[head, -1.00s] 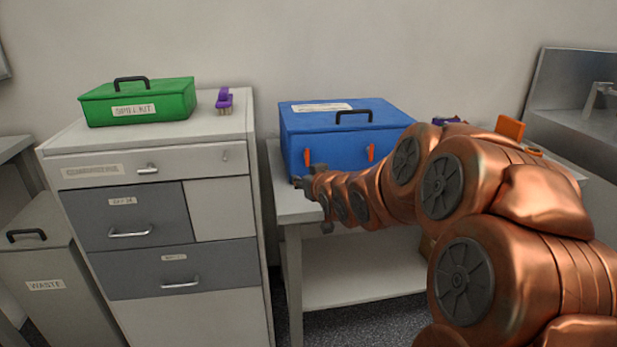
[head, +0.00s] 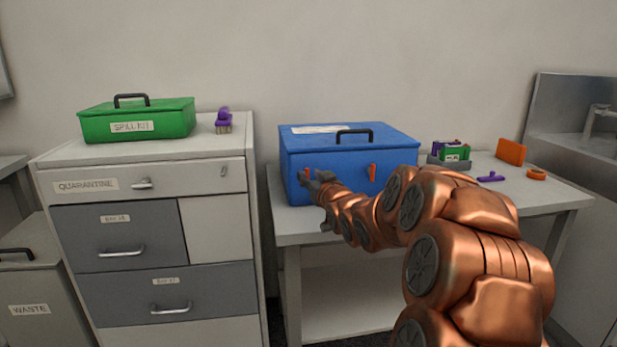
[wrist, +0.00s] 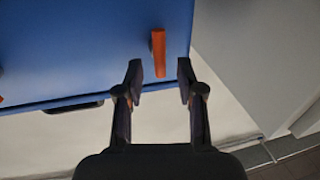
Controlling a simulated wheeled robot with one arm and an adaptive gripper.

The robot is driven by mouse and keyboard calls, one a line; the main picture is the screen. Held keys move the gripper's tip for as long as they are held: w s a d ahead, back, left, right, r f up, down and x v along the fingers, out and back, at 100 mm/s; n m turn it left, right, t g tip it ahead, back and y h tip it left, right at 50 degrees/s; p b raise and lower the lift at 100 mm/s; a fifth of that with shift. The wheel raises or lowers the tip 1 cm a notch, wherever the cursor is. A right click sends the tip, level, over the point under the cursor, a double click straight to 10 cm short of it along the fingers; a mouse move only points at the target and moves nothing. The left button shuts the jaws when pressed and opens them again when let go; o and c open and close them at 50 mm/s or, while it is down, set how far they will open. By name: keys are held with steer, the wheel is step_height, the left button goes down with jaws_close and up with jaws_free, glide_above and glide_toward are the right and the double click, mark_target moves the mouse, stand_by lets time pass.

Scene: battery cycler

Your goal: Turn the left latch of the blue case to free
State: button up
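The blue case (head: 335,158) stands closed on the white table, with a black handle on its lid. Its left latch (head: 305,173) is a small orange bar on the front face, partly beside my gripper in the head view. The right latch (head: 372,172) is also orange and looks slightly tilted. In the wrist view the blue case (wrist: 90,45) fills the upper left, and the left latch (wrist: 158,53) lies between and just ahead of my open fingertips. My gripper (wrist: 160,80) is open, a finger on each side of the latch's near end; I cannot tell whether they touch it.
The white table (head: 540,195) also holds a small rack (head: 450,153), a purple tool (head: 491,178), an orange block (head: 511,151) and an orange ring (head: 536,174). A cabinet (head: 215,210) with a green case (head: 138,120) stands to the left.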

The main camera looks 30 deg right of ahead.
steer(key=shift+x, duration=0.85)
jaws_close()
